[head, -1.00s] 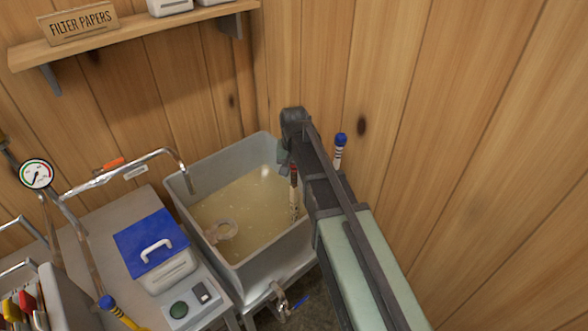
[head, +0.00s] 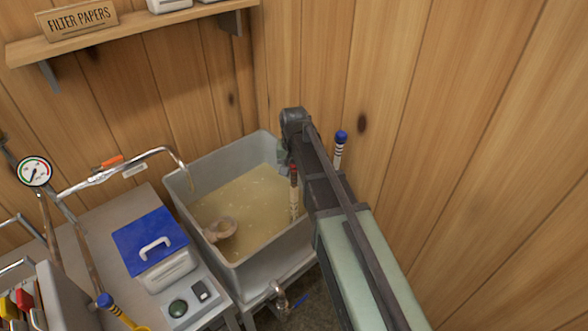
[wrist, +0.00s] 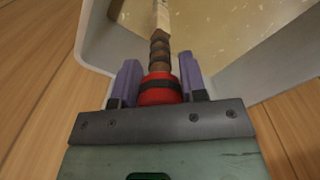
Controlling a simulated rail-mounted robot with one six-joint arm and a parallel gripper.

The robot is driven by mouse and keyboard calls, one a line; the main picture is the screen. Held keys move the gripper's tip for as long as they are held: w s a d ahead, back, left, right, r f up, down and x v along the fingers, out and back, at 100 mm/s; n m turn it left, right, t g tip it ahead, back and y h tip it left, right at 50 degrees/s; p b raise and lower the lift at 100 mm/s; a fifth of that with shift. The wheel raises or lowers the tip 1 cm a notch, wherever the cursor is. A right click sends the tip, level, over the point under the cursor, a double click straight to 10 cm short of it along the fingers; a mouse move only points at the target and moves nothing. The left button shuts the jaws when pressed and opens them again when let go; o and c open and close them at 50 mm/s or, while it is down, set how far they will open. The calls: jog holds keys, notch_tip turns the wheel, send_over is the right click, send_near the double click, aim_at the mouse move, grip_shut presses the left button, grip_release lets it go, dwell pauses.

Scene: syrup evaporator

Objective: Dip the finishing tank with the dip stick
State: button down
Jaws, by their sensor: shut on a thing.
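My gripper (wrist: 160,82) is shut on the red, black-banded handle of the dip stick (wrist: 159,50). The stick's brown and pale shaft runs away from my fingers to the top edge of the wrist view. In the head view the stick (head: 294,190) points down inside the finishing tank (head: 277,259), near its right wall; my arm hides the fingers. The grey tank holds cloudy, pale amber liquid (head: 255,196). The stick's lower end is over or in the liquid; I cannot tell how deep.
A blue-topped stick (head: 340,148) stands by the right wall. A blue-lidded box (head: 150,242) and a curved pipe (head: 150,157) are left of the tank. A tap (head: 279,298) is at its front.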

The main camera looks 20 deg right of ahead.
notch_tip(320, 180, up, 29)
jog(key=p, duration=2.8)
jog(key=shift+f+p, duration=0.15)
jog(key=shift+p, duration=0.2)
